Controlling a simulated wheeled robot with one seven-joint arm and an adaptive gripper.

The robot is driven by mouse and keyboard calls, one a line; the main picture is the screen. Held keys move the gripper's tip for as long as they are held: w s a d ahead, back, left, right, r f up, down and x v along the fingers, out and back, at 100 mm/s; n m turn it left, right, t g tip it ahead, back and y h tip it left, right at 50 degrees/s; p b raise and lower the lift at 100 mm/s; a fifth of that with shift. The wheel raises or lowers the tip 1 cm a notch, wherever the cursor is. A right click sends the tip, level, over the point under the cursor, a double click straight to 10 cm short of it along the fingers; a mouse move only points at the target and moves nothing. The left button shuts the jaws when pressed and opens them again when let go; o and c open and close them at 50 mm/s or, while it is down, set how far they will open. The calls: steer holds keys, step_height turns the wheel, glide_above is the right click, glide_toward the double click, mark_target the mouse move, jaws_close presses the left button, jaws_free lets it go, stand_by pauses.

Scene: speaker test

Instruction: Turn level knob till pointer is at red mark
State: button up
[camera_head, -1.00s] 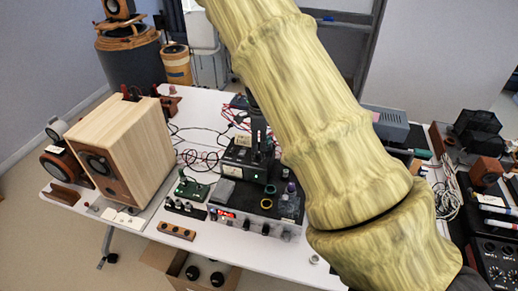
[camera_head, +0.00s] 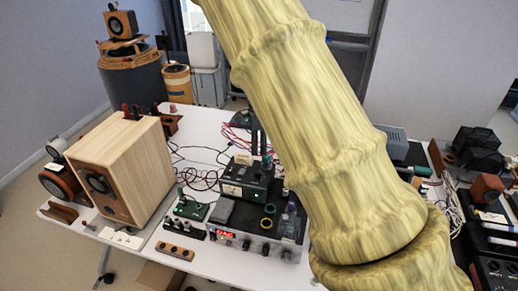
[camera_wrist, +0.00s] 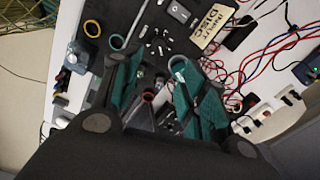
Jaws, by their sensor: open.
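A black device (camera_head: 262,232) with a red lit display (camera_head: 225,235) and several knobs (camera_head: 247,245) along its front stands on the white table. I cannot tell which knob is the level knob; pointer and red mark are too small to make out. In the wrist view my gripper (camera_wrist: 155,85) has its two teal-padded fingers apart, with nothing seen held between them. It hangs over dark equipment, near a yellow ring (camera_wrist: 92,28) and a pale teal ring (camera_wrist: 117,42). In the head view my arm covers the area right of the device.
A smaller box (camera_head: 246,180) with a green light sits behind the device's front. A wooden speaker (camera_head: 125,165) stands to the left. A wooden strip (camera_head: 175,251) lies on bare table before the device. Loose red and black cables (camera_head: 200,178) lie behind. More equipment crowds the right.

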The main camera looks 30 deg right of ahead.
mark_target(258, 172)
steer(key=shift+a+f+n+b, duration=0.1)
steer(key=shift+f+n+b, duration=0.75)
steer(key=shift+f+n, duration=1.8)
steer(key=shift+a+f+n+b, duration=0.1)
steer(key=shift+f+n+b, duration=1.05)
steer(key=shift+n, duration=2.45)
steer(key=shift+f+n+b, duration=0.5)
steer(key=shift+f+n, duration=1.95)
steer(key=shift+n, duration=0.7)
jaws_close()
